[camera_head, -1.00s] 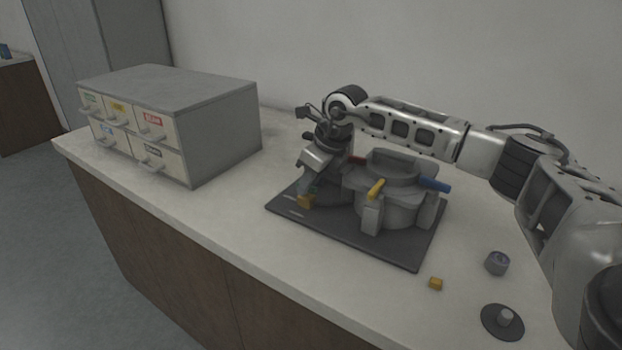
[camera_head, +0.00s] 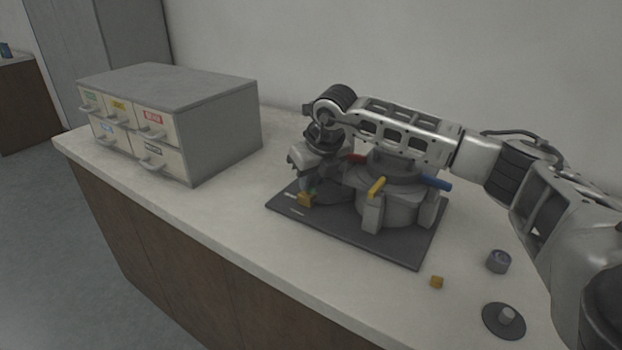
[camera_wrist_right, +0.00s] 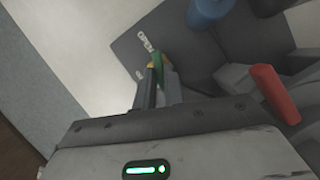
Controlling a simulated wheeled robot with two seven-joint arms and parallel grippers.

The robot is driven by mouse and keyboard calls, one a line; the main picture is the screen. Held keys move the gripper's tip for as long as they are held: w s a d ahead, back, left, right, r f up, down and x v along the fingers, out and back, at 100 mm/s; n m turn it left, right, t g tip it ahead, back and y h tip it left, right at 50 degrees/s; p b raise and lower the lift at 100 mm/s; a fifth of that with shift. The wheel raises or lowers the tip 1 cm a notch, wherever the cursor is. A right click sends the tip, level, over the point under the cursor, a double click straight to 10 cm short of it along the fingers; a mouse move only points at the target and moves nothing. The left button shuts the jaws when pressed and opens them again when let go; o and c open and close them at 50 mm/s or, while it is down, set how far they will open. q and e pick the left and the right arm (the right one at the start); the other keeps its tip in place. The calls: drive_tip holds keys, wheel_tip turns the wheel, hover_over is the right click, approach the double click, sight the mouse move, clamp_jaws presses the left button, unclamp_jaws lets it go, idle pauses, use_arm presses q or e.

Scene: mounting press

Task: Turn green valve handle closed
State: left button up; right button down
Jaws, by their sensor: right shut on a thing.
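The green valve handle (camera_wrist_right: 157,63) shows as a thin green bar between the fingers of my right gripper (camera_wrist_right: 158,82) in the right wrist view. The fingers are shut on it. In the head view my right gripper (camera_head: 311,186) is low at the left side of the mounting press (camera_head: 390,205), and only a small bit of green shows there, so the handle is mostly hidden. A yellow-orange block (camera_head: 306,199) sits at the base of the handle on the dark base plate (camera_head: 407,247). My left gripper is not in view.
The press also bears a red handle (camera_wrist_right: 275,93), a blue handle (camera_head: 435,183) and a yellow handle (camera_head: 376,187). A drawer cabinet (camera_head: 222,130) stands at left.

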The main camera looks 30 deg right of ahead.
drive_tip(key=m+h, duration=0.1)
drive_tip(key=m, duration=0.1)
drive_tip(key=shift+a+m+b, duration=0.2)
drive_tip(key=shift+m+b, duration=0.15)
drive_tip(key=shift+m, duration=0.05)
drive_tip(key=m, duration=0.1)
drive_tip(key=m+h+b, duration=0.1)
drive_tip(key=m, duration=0.1)
drive_tip(key=shift+w+a+m, duration=0.15)
drive_tip(key=shift+m, duration=0.15)
drive_tip(key=m+g+h, duration=0.1)
drive_tip(key=m, duration=0.2)
drive_tip(key=shift+w+a+m, duration=0.1)
drive_tip(key=shift+m, duration=0.2)
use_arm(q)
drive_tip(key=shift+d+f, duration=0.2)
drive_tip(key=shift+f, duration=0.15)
use_arm(e)
drive_tip(key=shift+w+m+g+h, duration=0.15)
drive_tip(key=shift+m+g+h, duration=0.5)
drive_tip(key=shift+m, duration=0.95)
use_arm(q)
drive_tip(key=shift+b, duration=0.3)
use_arm(e)
drive_tip(key=c, duration=1.5)
unclamp_jaws()
drive_tip(key=shift+a+r, duration=0.1)
